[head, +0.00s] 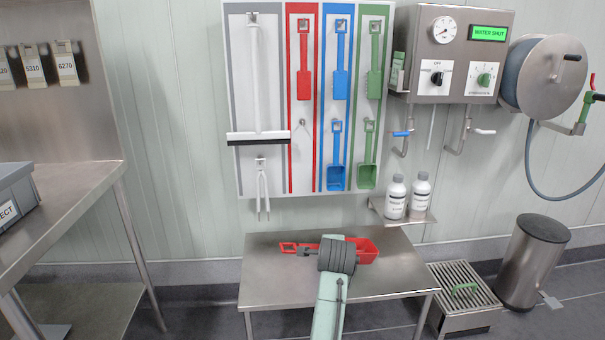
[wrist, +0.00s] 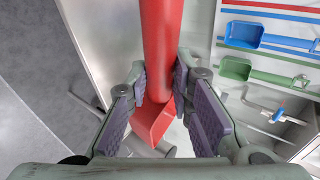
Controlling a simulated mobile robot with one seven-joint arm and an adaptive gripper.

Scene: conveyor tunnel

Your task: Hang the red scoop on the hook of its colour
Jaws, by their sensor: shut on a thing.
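The red scoop (head: 369,250) is at the steel bench in the head view, its bowl to the right and its handle end to the left. My gripper (head: 307,251) is at its handle, and my wrist hides the middle of the scoop. In the wrist view, my gripper (wrist: 160,84) is shut on the red scoop (wrist: 161,35), with a finger on each side. I cannot tell whether the scoop touches the bench. On the wall board, the red-edged lane has a bare hook (head: 302,123) below a hanging red tool (head: 304,75).
The steel bench (head: 390,285) stands below the tool board (head: 272,185). Blue scoop (head: 336,176) and green scoop (head: 367,175) hang right of the bare hook, and a white squeegee (head: 258,137) hangs left. White bottles (head: 396,197) stand on a shelf at the right.

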